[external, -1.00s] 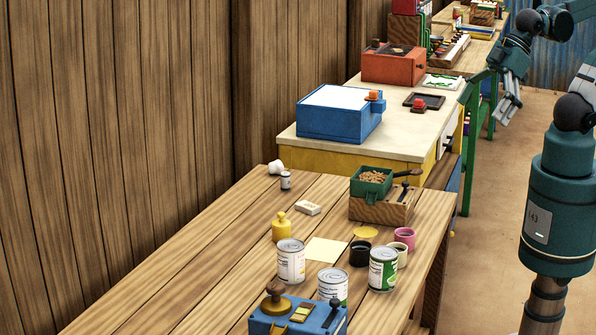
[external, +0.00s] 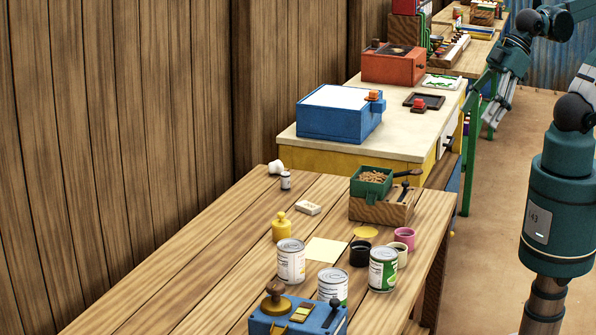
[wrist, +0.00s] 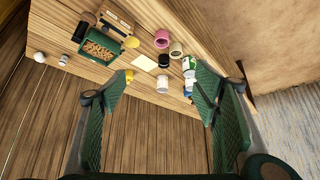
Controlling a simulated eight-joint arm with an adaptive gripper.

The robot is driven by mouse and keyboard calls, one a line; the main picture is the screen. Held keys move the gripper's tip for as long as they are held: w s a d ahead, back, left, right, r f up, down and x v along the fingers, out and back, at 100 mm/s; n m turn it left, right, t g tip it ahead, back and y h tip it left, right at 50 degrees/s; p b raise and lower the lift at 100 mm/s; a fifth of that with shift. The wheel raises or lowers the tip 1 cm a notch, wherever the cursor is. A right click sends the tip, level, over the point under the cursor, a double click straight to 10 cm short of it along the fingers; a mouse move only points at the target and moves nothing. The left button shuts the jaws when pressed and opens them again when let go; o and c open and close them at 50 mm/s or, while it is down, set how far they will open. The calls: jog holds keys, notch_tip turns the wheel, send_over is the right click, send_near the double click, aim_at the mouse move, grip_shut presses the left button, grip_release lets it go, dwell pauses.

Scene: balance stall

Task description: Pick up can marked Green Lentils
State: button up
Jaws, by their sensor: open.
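A can with a green and white label (external: 383,269) stands upright at the right side of the wooden table, and its lettering is too small to read. It also shows in the wrist view (wrist: 189,66), near my right fingertip. Two other cans stand near it: a white and yellow one (external: 291,261) and a white one (external: 332,287). My gripper (external: 496,106) hangs in the air right of the tables, well away from the cans. In the wrist view its two green-padded fingers (wrist: 162,82) are wide apart with nothing held.
Dark (external: 360,253), cream (external: 405,238) and pink cups stand close behind the green-labelled can. A blue box with a stamp (external: 298,318) is in front. A green tray (external: 371,183) sits behind. The table's left part (external: 200,270) is clear.

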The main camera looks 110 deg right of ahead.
jog(key=shift+w, duration=0.1)
dwell(0.3)
jog(key=m+g, duration=0.2)
send_over(341, 275)
jog(key=s+d, duration=0.7)
jog(key=s, duration=0.4)
notch_tip(341, 275, down, 9)
jog(key=shift+m+g+h, duration=0.3)
jog(key=shift+g+h, duration=0.1)
jog(key=shift+h, duration=0.1)
jog(key=w+a+f, duration=0.2)
jog(key=w+f, duration=0.1)
jog(key=f, duration=0.1)
jog(key=w+a+f, duration=0.2)
jog(key=w+f, duration=0.1)
jog(key=f, duration=0.2)
jog(key=w+a+f, duration=0.3)
jog(key=f, duration=0.1)
jog(key=shift+w+f, duration=0.2)
jog(key=shift+f, duration=0.05)
jog(key=shift+w+a+f, duration=0.2)
jog(key=shift+f, duration=0.35)
jog(key=shift+x, duration=1.25)
